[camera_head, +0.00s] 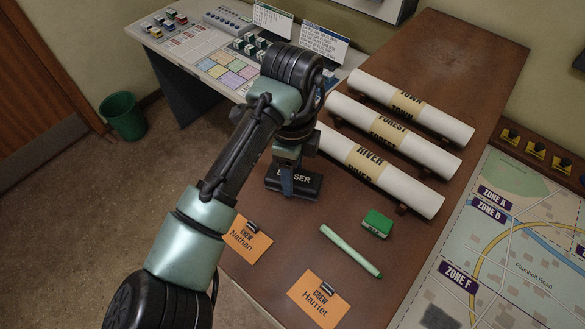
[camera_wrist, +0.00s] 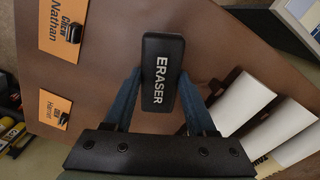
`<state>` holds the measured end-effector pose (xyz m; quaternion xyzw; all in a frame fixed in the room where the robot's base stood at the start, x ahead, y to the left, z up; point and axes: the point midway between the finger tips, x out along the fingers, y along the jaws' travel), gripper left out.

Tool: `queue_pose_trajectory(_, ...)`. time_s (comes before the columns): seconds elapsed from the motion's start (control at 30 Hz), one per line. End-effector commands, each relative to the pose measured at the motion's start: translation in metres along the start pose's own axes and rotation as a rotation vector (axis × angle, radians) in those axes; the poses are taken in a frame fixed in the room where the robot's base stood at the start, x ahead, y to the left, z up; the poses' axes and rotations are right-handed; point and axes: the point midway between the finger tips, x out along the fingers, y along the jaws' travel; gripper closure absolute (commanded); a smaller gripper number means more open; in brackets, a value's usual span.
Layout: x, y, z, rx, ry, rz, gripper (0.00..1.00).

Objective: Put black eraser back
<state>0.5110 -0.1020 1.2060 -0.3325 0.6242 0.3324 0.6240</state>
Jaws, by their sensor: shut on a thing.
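The black eraser (camera_head: 309,186) has white lettering and is at my gripper (camera_head: 287,182), over the brown table near its left edge. In the wrist view, the black eraser (camera_wrist: 158,85) sits between the two blue fingers of my gripper (camera_wrist: 160,95), which are shut on it. In the head view my arm and gripper hide part of the eraser. I cannot tell whether the eraser touches the table top.
Three rolled maps (camera_head: 374,174) lie right of my gripper. Orange Nathan (camera_head: 247,240) and Harriet (camera_head: 318,298) cards, a green marker (camera_head: 351,251) and a green block (camera_head: 377,224) lie nearer. A zone map (camera_head: 500,260) is at right, a console (camera_head: 190,45) behind.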

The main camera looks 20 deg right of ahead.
Motion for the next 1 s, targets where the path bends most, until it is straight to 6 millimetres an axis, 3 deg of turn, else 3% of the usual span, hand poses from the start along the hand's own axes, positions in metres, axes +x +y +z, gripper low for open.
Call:
queue_pose_trajectory(0.03, 0.003, 0.0, 0.0, 0.0, 0.001, 0.0, 0.95)
queue_pose_trajectory(0.07, 0.003, 0.0, 0.0, 0.0, 0.0, 0.0, 0.42)
queue_pose_trajectory(0.23, 0.002, 0.0, 0.0, 0.0, 0.0, 0.0, 0.14)
queue_pose_trajectory(0.67, -0.009, -0.001, 0.0, 0.001, -0.002, -0.003, 0.14)
queue_pose_trajectory(1.0, -0.078, 0.0, 0.002, 0.001, -0.008, -0.002, 0.14)
